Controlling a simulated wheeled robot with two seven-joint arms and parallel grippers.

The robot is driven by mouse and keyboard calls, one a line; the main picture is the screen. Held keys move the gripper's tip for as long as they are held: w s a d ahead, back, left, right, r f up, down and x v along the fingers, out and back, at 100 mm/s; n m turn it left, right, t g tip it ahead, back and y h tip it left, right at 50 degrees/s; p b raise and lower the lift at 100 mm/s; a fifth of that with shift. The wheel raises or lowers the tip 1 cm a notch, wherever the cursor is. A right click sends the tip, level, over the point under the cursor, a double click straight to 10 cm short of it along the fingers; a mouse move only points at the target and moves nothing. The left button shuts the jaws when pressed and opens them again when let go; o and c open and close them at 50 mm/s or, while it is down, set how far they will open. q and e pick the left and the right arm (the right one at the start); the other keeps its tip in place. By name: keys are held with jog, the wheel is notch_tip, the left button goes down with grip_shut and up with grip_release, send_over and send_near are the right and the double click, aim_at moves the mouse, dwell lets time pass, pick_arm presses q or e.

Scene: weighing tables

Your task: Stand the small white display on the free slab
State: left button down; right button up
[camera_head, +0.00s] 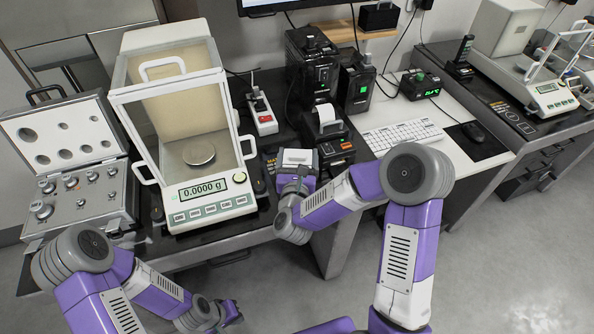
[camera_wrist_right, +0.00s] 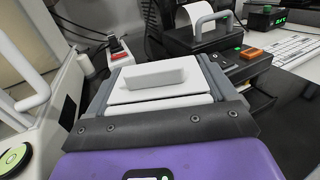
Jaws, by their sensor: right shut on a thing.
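My right gripper (camera_head: 297,172) is shut on a small white block-like thing (camera_head: 297,157), apparently the small white display. In the right wrist view the white thing (camera_wrist_right: 150,78) lies between the two grey fingers, with a raised white bar on it; no screen face shows. It is held beside the balance, in front of the printer; whether it touches the table is hidden. My left gripper (camera_head: 228,312) hangs low over the floor in front of the left table, away from the display; its fingers are too small to judge. I cannot pick out the free slab with certainty.
A glass-cased balance (camera_head: 210,195) reading 0.0000 g stands left of my right gripper. An open weight case (camera_head: 85,200) is further left. A printer (camera_head: 330,135), black boxes (camera_head: 312,65) and a keyboard (camera_head: 402,135) stand behind and right. A second balance (camera_head: 550,98) is far right.

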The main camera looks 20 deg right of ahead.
pick_arm(q)
jog(key=shift+f+b, duration=0.6)
jog(key=shift+f, duration=0.05)
pick_arm(e)
jog(key=shift+f, duration=1.85)
jog(key=shift+f, duration=0.15)
jog(key=o, duration=1)
